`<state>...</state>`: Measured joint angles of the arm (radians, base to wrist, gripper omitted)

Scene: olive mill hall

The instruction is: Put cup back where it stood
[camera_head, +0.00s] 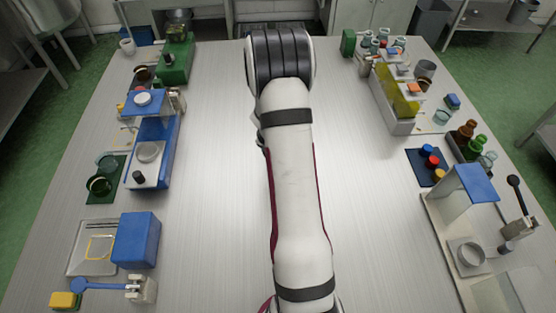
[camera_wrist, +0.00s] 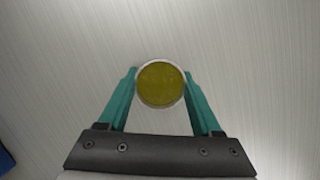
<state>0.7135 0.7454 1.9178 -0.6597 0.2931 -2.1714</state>
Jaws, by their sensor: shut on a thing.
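A round cup (camera_wrist: 160,88) with a pale rim and yellow-green liquid inside shows in the wrist view. I see it from above. My gripper (camera_wrist: 160,73) has its two teal fingers shut on the cup, one on each side. Bare table surface shows around and below it; I cannot tell how high the cup is above the table. In the head view my arm hides the gripper and the held cup.
In the head view, the middle of the metal table (camera_head: 215,200) is clear. A blue stand (camera_head: 152,150), green box (camera_head: 175,62) and blue box (camera_head: 136,240) line the left. A yellow-fronted rack (camera_head: 394,97), brown bottles (camera_head: 465,132) and blue-topped stand (camera_head: 474,183) line the right.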

